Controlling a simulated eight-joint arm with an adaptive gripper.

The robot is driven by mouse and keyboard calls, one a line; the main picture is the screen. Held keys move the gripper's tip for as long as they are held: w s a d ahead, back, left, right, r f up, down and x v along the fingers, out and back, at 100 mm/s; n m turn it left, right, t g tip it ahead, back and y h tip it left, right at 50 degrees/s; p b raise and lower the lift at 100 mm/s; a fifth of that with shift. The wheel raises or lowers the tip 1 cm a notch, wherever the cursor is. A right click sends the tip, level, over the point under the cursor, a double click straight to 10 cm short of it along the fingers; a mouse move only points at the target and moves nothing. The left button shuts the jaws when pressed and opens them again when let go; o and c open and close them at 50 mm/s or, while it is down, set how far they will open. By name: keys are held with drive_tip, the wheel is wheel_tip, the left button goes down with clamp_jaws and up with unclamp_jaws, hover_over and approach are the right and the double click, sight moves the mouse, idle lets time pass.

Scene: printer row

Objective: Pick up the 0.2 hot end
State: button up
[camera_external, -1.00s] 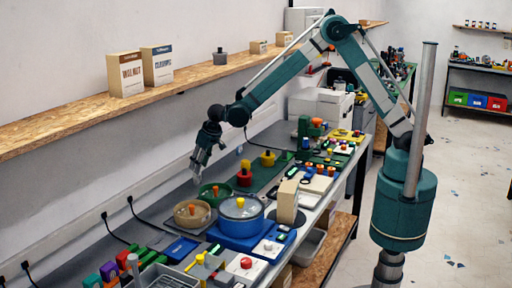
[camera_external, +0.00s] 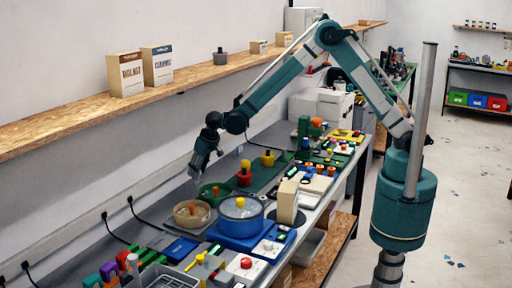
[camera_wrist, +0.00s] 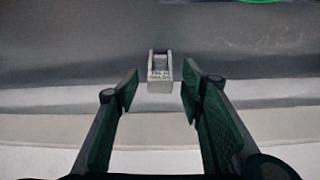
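A small pale grey block with a dark recess and dark lettering (camera_wrist: 160,74) stands in the wrist view, between and beyond my fingertips. The lettering is too blurred to read, so I cannot tell if it is the 0.2 hot end. My gripper (camera_wrist: 158,92) is open and empty, with one green-padded finger to each side of the block and not touching it. In the external view my gripper (camera_external: 194,174) points down near the wall side of the bench, behind the green bowl (camera_external: 214,192). I cannot make out the block there.
A tan bowl (camera_external: 191,222) and a blue pot (camera_external: 241,208) stand in front of the green bowl. A green rim (camera_wrist: 262,1) shows at the top right of the wrist view. A wooden shelf (camera_external: 190,78) runs along the wall above the bench.

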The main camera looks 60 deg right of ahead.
drive_tip(key=shift+x, duration=1.55)
drive_tip(key=c, duration=1)
